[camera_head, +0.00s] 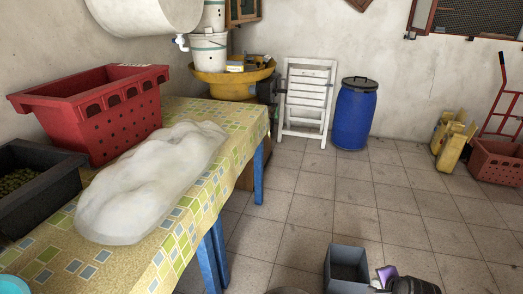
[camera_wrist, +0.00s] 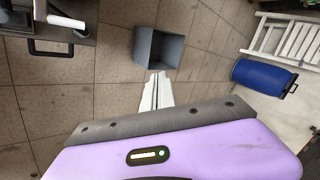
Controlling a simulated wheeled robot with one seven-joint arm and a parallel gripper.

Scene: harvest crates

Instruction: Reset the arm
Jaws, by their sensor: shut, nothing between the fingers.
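My gripper (camera_wrist: 158,80) shows in the wrist view as two pale fingers pressed together, with nothing between them. The purple body of my wrist fills the lower part of that view. The fingers point toward an open grey box (camera_wrist: 158,47) that stands on the floor beyond them. In the head view, only a purple and black part of my arm shows at the bottom right, beside the same grey box (camera_head: 338,274). My fingertips cannot be made out there.
A table (camera_head: 197,215) with a patterned cloth stands at left, bearing a red crate (camera_head: 95,125), a dark crate (camera_head: 45,200) of olives and a white sack (camera_head: 150,185). The middle floor is clear.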

